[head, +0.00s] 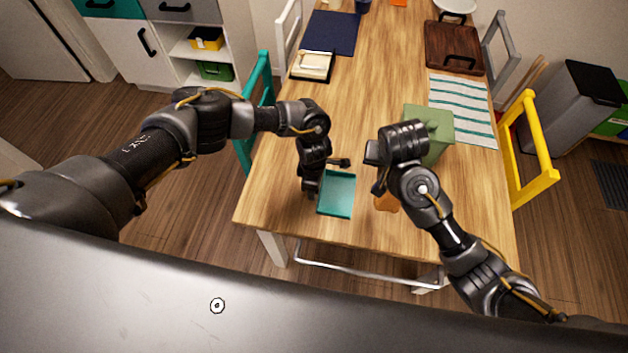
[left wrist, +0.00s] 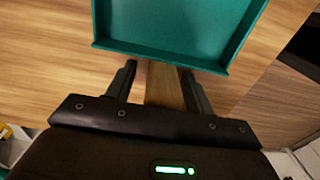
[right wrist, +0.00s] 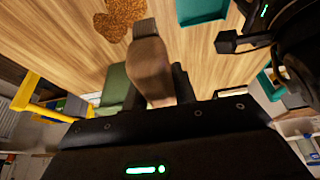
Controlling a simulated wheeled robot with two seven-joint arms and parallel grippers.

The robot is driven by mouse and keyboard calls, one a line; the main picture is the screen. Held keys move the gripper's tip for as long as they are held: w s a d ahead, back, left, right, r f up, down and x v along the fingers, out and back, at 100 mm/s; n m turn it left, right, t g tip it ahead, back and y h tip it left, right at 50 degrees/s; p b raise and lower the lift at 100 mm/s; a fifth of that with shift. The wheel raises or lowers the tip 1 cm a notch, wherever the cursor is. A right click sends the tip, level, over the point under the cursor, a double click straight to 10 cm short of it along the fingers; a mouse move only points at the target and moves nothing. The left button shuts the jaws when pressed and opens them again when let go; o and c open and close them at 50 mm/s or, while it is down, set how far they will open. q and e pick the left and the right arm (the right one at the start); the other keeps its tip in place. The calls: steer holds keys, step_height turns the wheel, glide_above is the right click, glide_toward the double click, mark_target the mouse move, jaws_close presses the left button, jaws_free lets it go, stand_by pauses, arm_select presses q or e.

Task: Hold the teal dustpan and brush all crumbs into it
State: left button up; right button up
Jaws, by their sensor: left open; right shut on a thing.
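The teal dustpan (head: 337,193) lies near the table's front edge and fills the top of the left wrist view (left wrist: 175,25). My left gripper (left wrist: 160,75) is open, its fingers on either side of a brown handle-like strip (left wrist: 164,88) behind the pan. My right gripper (right wrist: 156,80) is shut on a brush with a brown handle (right wrist: 149,70) and a grey end (right wrist: 145,30). An orange-brown, grainy patch (right wrist: 118,18), seemingly the crumbs, lies on the table right of the dustpan in the head view (head: 387,203). My right arm partly hides it there.
A green box (head: 436,122) stands behind my right gripper. A striped cloth (head: 462,105), a dark wooden tray (head: 452,48) and a navy mat (head: 330,32) lie farther back. A yellow chair (head: 538,150) and a teal chair (head: 262,80) flank the table.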

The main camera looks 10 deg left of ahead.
arm_select(q)
steer(key=c, duration=1.1)
steer(key=shift+c, duration=0.2)
